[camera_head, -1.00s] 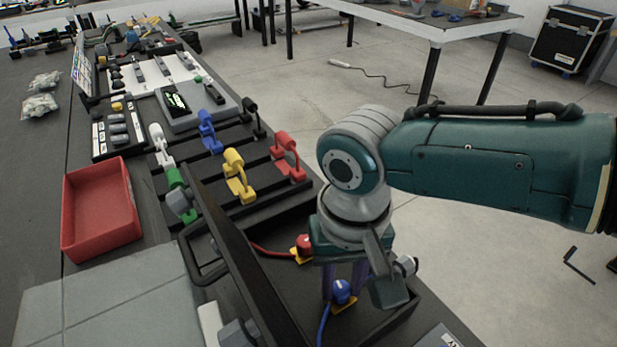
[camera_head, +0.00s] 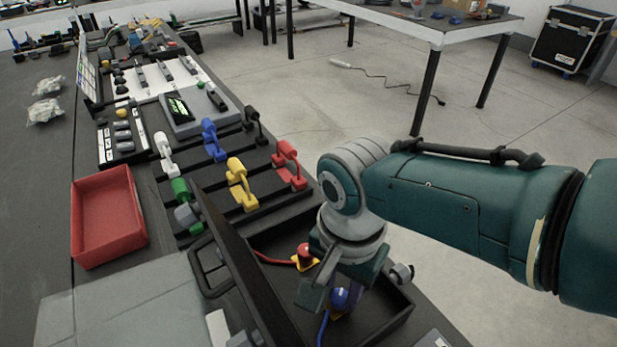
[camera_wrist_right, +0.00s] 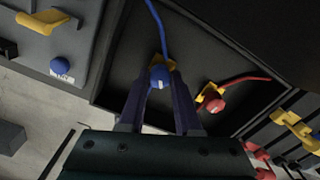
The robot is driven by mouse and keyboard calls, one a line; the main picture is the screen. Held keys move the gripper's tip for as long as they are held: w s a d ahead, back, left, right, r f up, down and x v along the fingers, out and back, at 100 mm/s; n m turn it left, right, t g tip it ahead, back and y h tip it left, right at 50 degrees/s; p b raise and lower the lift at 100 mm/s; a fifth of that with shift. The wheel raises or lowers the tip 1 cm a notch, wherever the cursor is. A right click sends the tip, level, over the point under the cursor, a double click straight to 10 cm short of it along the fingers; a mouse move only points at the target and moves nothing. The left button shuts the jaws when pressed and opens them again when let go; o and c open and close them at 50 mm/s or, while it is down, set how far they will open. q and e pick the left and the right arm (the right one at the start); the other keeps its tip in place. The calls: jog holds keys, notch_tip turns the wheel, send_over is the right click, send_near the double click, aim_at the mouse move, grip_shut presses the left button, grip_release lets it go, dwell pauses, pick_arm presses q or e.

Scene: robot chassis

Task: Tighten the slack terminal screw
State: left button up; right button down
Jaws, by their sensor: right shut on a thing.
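A blue terminal screw (camera_head: 340,297) with a blue wire stands on a yellow base in an open black box (camera_head: 385,325). My right gripper (camera_head: 347,292) points down at it. The right wrist view shows the blue screw (camera_wrist_right: 159,76) between the tips of the two purple fingers (camera_wrist_right: 158,85), which are shut on it. A red terminal screw (camera_head: 305,251) with a red wire and yellow base is beside it, untouched, and also shows in the right wrist view (camera_wrist_right: 215,103). I cannot tell from the heads how tight either screw is. My left gripper is out of view.
The box's raised dark lid (camera_head: 243,265) stands left of my right gripper. Coloured lever switches (camera_head: 240,183) line the panel beyond. A red tray (camera_head: 107,222) lies on the left bench. Open floor (camera_head: 300,110) is to the right, before another table (camera_head: 435,35).

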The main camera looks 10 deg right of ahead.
aim_at(340, 296)
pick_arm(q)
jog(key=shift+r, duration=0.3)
pick_arm(e)
jog(key=m, duration=0.4)
jog(key=shift+m, duration=0.3)
pick_arm(q)
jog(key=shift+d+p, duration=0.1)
jog(key=shift+p, duration=0.2)
pick_arm(e)
jog(key=shift+m, duration=1.5)
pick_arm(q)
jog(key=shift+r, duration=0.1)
pick_arm(e)
jog(key=c, duration=0.6)
grip_release()
pick_arm(q)
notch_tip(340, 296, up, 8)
jog(key=p, duration=0.8)
pick_arm(e)
notch_tip(340, 296, up, 10)
